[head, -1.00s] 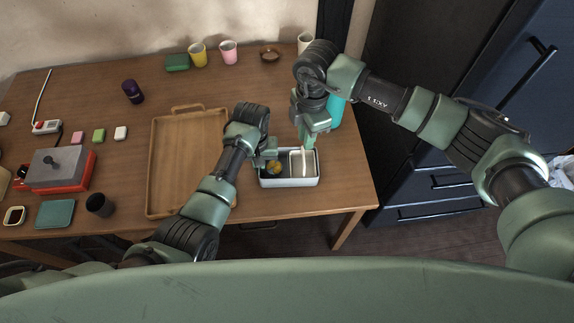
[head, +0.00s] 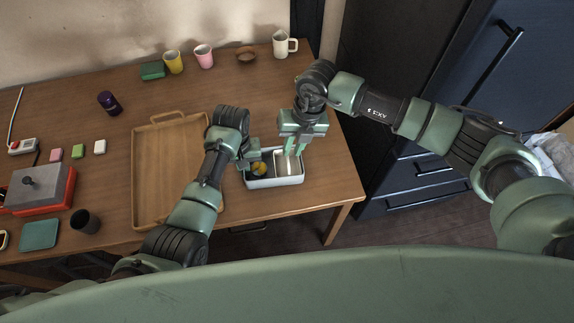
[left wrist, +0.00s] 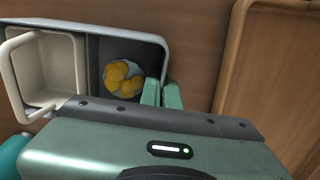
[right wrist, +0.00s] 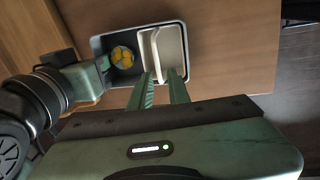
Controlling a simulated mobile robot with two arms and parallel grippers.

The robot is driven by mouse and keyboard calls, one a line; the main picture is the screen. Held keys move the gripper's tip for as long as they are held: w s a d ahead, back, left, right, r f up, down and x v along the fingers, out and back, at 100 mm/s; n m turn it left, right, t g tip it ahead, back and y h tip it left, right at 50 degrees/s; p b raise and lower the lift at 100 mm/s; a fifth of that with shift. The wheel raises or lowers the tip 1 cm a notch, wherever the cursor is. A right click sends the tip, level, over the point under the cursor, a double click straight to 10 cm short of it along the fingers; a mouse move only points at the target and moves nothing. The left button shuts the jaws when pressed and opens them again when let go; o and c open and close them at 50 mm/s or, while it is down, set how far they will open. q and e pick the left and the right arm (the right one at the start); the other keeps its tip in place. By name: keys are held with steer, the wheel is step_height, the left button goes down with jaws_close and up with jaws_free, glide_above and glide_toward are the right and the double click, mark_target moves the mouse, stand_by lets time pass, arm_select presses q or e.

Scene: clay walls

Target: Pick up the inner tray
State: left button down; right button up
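The inner tray (right wrist: 172,48) is a small cream tray with a raised handle (right wrist: 153,52). It sits in the right part of a pale grey box (head: 275,182); it also shows in the left wrist view (left wrist: 45,75). A round dish with orange-yellow food (left wrist: 124,78) lies in the box's other part. My right gripper (right wrist: 160,76) is over the tray, its fingers apart on either side of the handle; contact is unclear. My left gripper (left wrist: 162,92) is at the box's opposite end wall. Its fingers are close together with the box rim between them.
A wooden tray (head: 170,160) lies just left of the box. The table's right edge is close to the box. Cups (head: 204,57), a small bowl (head: 246,54) and a white mug (head: 284,44) stand at the back.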

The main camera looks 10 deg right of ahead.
step_height(320, 180, down, 3)
glide_above(285, 171)
steer(key=shift+w+f, duration=0.1)
steer(key=shift+f, duration=2.75)
jaws_close()
